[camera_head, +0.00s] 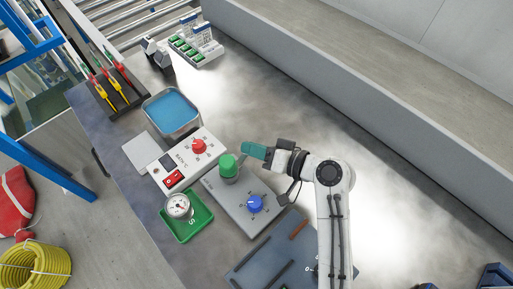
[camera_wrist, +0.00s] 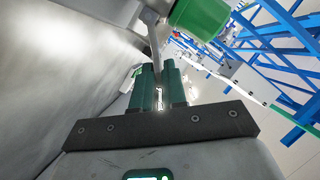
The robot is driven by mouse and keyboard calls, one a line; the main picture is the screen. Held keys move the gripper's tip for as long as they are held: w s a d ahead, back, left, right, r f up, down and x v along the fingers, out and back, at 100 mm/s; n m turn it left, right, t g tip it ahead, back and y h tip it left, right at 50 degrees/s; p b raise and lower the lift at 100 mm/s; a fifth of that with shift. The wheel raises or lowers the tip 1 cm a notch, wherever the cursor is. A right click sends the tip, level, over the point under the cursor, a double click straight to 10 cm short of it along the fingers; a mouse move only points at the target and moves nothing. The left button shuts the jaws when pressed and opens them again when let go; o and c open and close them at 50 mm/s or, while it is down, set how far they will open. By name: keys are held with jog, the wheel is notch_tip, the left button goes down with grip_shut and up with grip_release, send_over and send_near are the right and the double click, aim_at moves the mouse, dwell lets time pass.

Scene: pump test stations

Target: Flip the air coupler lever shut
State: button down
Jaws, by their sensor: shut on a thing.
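The air coupler, a green cylinder (camera_head: 228,165) on a pale body, stands upright on a grey box with a blue knob. It shows at the top of the wrist view (camera_wrist: 203,14). The pale grey lever (camera_wrist: 154,38) runs down from beside the green part to my fingertips. My gripper (camera_head: 246,150) has teal fingers and lies just right of and behind the coupler's top. In the wrist view its fingers (camera_wrist: 160,76) are close together on the lever's end. In the head view the lever is not clearly made out, and the fingers partly hide this area.
The grey box (camera_head: 241,214) bears the blue knob (camera_head: 255,204). A white heater unit with a red knob (camera_head: 199,146), a blue-filled tub (camera_head: 172,112) and a gauge in a green tray (camera_head: 187,226) crowd the left.

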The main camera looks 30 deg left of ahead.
jog(key=shift+s+a+r+n+t+h, duration=0.15)
jog(key=shift+s+r+n+t+h, duration=0.2)
jog(key=shift+n, duration=0.3)
jog(key=shift+s+a+r+n+t+h, duration=0.15)
jog(key=shift+s+n+t+h, duration=0.2)
jog(key=shift+n, duration=0.3)
jog(key=shift+s, duration=0.1)
jog(key=c, duration=1.3)
grip_release()
jog(key=shift+o, duration=0.2)
jog(key=shift+d, duration=0.1)
jog(key=b+v, duration=0.1)
jog(key=v, duration=0.9)
jog(key=shift+d+b, duration=0.35)
jog(key=shift+d, duration=0.05)
jog(key=shift+r, duration=0.15)
